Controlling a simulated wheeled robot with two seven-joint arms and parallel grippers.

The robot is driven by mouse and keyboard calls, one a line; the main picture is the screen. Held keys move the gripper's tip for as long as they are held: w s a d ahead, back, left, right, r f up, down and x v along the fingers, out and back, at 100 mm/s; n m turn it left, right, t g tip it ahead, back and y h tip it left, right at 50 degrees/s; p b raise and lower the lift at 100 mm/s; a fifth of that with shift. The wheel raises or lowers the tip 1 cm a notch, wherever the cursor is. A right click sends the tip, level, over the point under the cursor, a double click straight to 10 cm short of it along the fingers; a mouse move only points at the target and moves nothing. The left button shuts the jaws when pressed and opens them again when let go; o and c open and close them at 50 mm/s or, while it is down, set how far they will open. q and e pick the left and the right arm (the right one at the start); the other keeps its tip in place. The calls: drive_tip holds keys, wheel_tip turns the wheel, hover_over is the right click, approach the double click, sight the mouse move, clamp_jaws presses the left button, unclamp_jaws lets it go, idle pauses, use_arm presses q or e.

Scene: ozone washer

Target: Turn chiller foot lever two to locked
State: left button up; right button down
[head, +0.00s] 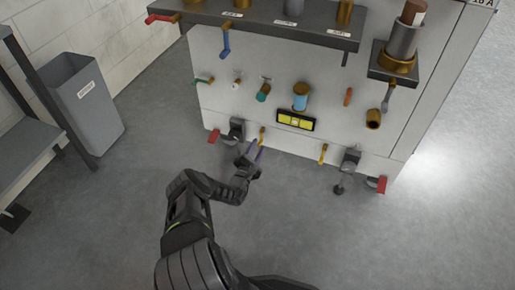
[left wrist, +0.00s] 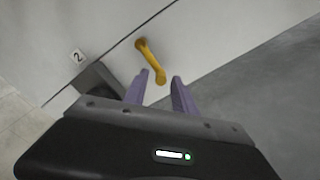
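The chiller (head: 232,105) is a pale cabinet with two yellow levers low on its front. The left yellow lever (head: 262,135) is just beyond my left gripper (head: 256,153). In the left wrist view, this yellow lever (left wrist: 148,57) sticks out beside a small plate marked 2 (left wrist: 78,57). My left gripper (left wrist: 162,76) has purple fingers, spread apart, with the lever's free end showing between the tips. I cannot tell whether the fingers touch it. My right gripper is not in view.
Another yellow lever (head: 323,153) sits further right. Red tabs (head: 214,136) (head: 382,184) and dark feet (head: 237,128) (head: 350,160) are along the cabinet's base. A grey bin (head: 85,105) and shelf (head: 30,150) stand at left. The floor in front is clear.

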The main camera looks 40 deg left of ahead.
use_arm(q)
drive_tip(key=shift+o, duration=0.3)
drive_tip(key=shift+s+d+r, duration=0.1)
drive_tip(key=shift+s+d, duration=0.05)
drive_tip(key=shift+s, duration=0.15)
drive_tip(key=p+v, duration=0.3)
drive_tip(key=v, duration=0.4)
drive_tip(key=shift+p, duration=0.35)
drive_tip(key=shift+s, duration=0.1)
